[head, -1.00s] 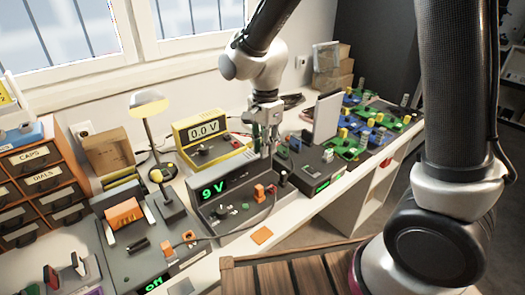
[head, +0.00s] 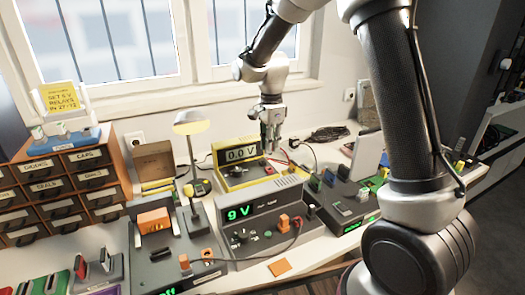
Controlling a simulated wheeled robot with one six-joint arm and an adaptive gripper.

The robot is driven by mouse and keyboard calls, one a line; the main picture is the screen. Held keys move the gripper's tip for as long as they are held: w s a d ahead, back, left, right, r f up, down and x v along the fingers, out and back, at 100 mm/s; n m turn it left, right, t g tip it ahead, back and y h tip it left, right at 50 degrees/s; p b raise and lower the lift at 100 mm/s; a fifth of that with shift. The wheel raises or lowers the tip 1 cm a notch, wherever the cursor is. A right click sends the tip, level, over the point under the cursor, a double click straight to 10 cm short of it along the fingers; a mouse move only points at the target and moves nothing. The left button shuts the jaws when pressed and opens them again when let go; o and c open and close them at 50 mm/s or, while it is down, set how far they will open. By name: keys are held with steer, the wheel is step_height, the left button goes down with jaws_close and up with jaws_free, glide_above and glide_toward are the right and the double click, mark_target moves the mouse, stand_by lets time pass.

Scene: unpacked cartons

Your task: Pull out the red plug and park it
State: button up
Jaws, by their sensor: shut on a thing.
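A thin red lead (head: 281,161) shows just below the fingertips, beside the meter. An orange plug (head: 284,222) with a dark cable stands upright on the right of the supply. A small dark-red post is to its right.
A grey unit with an orange block (head: 153,221) is front left. An orange card (head: 279,267) lies on the front bench. Boards crowd the right.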

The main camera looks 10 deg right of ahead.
steer(key=shift+w+a+f, duration=0.1)
steer(key=shift+w+f, duration=0.1)
steer(key=shift+w, duration=0.05)
steer(key=shift+f, duration=2.6)
steer(key=shift+f, duration=0.65)
stand_by(0.4)
steer(key=o, duration=0.9)
steer(key=shift+c, duration=0.2)
